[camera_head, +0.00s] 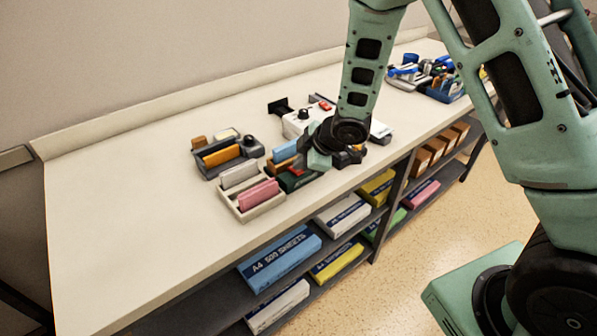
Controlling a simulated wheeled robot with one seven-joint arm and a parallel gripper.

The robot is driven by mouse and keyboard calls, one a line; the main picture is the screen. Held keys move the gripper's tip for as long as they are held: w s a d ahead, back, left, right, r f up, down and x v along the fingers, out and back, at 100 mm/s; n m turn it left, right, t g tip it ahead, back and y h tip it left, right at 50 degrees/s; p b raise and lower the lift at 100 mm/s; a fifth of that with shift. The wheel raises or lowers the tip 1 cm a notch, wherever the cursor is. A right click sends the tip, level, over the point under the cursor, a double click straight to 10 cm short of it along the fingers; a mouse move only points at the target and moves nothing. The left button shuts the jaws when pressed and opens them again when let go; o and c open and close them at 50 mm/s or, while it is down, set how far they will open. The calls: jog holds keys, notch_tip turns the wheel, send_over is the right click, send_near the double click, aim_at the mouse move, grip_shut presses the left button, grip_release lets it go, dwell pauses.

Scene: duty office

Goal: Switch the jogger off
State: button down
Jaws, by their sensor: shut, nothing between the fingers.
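A white machine (294,125) with a black knob and a small red part stands on the counter in the middle; it may be the jogger, but I cannot tell for sure. My arm and wrist hide its right side. My gripper (317,160) is low over the counter, in front of this machine and right beside a dark green item (289,182) with a red spot. The gripper is shut and holds nothing that I can see. Whether its tips touch anything is hidden. No switch position can be read at this size.
A dark tray (205,170) holds an orange block and other items; a pale tray (250,213) holds grey and pink blocks. Blue-handled tools (405,72) stand at the far right. The counter's left part (120,220) is clear.

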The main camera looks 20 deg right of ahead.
jog(key=shift+f+b, duration=0.35)
dwell(0.4)
dwell(0.3)
jog(key=shift+w+r+p, duration=0.1)
jog(key=shift+r+p, duration=0.65)
jog(key=shift+r, duration=0.05)
jog(key=r+p, duration=0.4)
jog(key=r, duration=0.1)
jog(key=shift+w+a+p, duration=0.1)
jog(key=shift+w+p, duration=0.3)
jog(key=shift+a, duration=0.1)
